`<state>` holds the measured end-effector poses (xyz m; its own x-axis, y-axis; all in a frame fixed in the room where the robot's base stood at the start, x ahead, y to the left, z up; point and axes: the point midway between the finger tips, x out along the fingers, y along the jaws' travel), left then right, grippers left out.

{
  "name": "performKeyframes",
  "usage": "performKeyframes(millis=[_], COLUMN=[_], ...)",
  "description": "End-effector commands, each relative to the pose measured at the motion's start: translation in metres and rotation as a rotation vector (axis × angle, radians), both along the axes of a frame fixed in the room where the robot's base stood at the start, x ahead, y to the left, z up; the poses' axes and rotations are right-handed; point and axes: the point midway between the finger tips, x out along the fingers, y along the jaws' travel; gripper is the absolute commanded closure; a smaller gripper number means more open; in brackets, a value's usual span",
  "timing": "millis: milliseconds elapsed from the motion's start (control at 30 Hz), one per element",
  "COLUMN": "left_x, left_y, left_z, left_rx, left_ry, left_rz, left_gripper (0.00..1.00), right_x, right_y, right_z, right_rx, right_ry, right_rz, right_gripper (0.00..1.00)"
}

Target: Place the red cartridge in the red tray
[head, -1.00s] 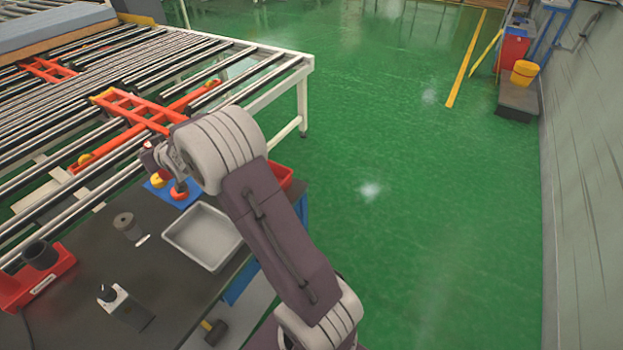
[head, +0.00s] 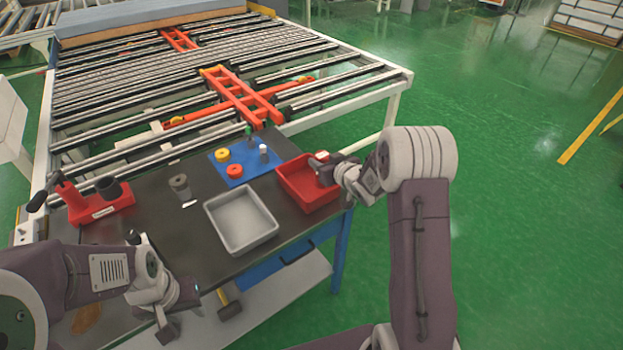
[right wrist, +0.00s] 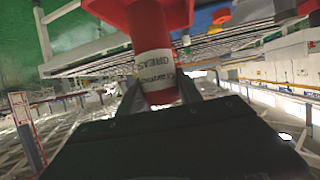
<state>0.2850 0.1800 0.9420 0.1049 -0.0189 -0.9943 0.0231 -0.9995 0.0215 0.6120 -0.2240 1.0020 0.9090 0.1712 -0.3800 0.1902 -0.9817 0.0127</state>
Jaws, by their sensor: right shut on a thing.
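The red tray (head: 322,201) sits at the right edge of the dark workbench in the head view. My right gripper (head: 325,172) is over this tray, reaching in from the right. In the right wrist view the gripper (right wrist: 160,90) is shut on the red cartridge (right wrist: 158,97), which has a white label reading GREASE. The red tray (right wrist: 150,12) shows just beyond the cartridge there; I cannot tell whether they touch. In the head view the cartridge is mostly hidden by the gripper. My left gripper (head: 168,322) hangs at the bench's near left; its fingers are unclear.
A grey tray (head: 247,246) stands left of the red one. A blue mat (head: 232,172) holds yellow, red and white pieces behind it. A grey cylinder (head: 181,190) and a red holder (head: 105,207) stand further left. The roller conveyor (head: 140,75) borders the bench's back.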

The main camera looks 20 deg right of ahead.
Motion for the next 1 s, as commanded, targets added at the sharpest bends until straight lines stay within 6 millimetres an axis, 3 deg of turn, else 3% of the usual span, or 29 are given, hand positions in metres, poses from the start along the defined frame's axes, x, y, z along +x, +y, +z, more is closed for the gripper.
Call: performKeyframes(millis=[200, 333, 533, 767, 1000], left_x=[0.0, 0.0, 0.0, 0.0, 0.0], left_y=[0.0, 0.0, 0.0, 0.0, 0.0], left_z=[0.004, 0.004, 0.004, 0.006, 0.006], left_rx=[0.0, 0.0, 0.0, 0.0, 0.0], left_ry=[0.0, 0.0, 0.0, 0.0, 0.0], left_rz=[0.0, 0.0, 0.0, 0.0, 0.0], left_gripper=[0.64, 0.64, 0.64, 0.64, 0.64], right_x=[0.058, 0.077, 0.082, 0.082, 0.082], right_y=[0.018, 0.023, 0.024, 0.024, 0.023], right_z=[-0.036, -0.047, -0.054, -0.089, -0.091], right_rx=[0.0, -0.001, 0.0, 0.001, 0.0], right_ry=[-0.001, -0.002, 0.0, 0.0, -0.002], right_rz=[0.002, 0.002, -0.001, -0.001, -0.001], right_gripper=[1.0, 1.0, 1.0, 1.0, 1.0])
